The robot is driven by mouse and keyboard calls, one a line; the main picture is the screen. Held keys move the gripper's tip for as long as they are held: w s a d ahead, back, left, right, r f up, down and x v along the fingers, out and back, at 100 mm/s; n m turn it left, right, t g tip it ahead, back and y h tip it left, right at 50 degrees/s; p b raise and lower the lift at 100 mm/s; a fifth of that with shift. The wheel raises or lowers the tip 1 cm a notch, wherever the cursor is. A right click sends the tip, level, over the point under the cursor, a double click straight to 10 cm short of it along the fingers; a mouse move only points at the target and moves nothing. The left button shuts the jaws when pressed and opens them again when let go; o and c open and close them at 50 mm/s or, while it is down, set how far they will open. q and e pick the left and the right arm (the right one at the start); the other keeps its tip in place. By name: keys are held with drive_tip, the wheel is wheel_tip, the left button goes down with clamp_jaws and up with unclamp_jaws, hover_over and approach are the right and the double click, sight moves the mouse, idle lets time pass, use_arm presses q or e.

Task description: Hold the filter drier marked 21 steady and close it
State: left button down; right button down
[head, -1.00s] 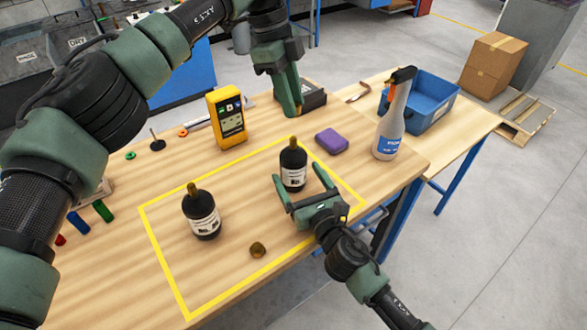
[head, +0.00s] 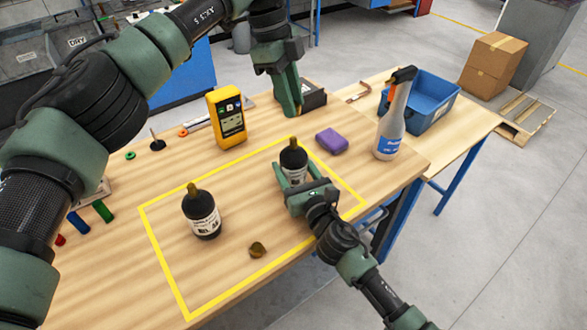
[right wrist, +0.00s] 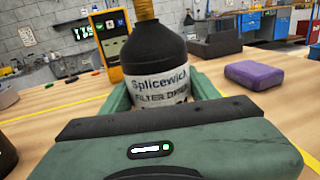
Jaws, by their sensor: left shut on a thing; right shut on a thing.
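A black filter drier (head: 293,160) with a brass top stands upright at the far right of the yellow outline. My right gripper (head: 293,182) is shut around its lower body. In the right wrist view the drier (right wrist: 157,70) stands between the fingers; its label reads "Splicewick FILTER DRIER", with the number hidden. A second black drier (head: 201,213) with a brass top stands upright to the left; I cannot read its number surely. A loose brass cap (head: 257,250) lies near the front. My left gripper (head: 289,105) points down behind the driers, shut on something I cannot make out.
A yellow meter (head: 227,118), a purple block (head: 331,141) and a dark box (head: 313,97) are behind the yellow outline. A spray bottle (head: 392,120) and a blue bin (head: 431,100) stand at right. Colored cylinders (head: 103,211) lie at left.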

use_arm(q)
hover_over(294, 138)
drive_tip(key=shift+w+a+f, duration=0.1)
drive_tip(key=shift+f, duration=1.15)
drive_tip(key=shift+a+f, duration=0.1)
drive_tip(key=shift+f, duration=1.1)
drive_tip(key=shift+f, duration=0.9)
drive_tip(key=shift+f, duration=0.6)
drive_tip(key=m+g+y, duration=0.1)
drive_tip(key=m, duration=0.3)
drive_tip(key=shift+w+d+m, duration=0.1)
drive_tip(key=shift+m, duration=1.2)
drive_tip(key=c, duration=1.1)
unclamp_jaws()
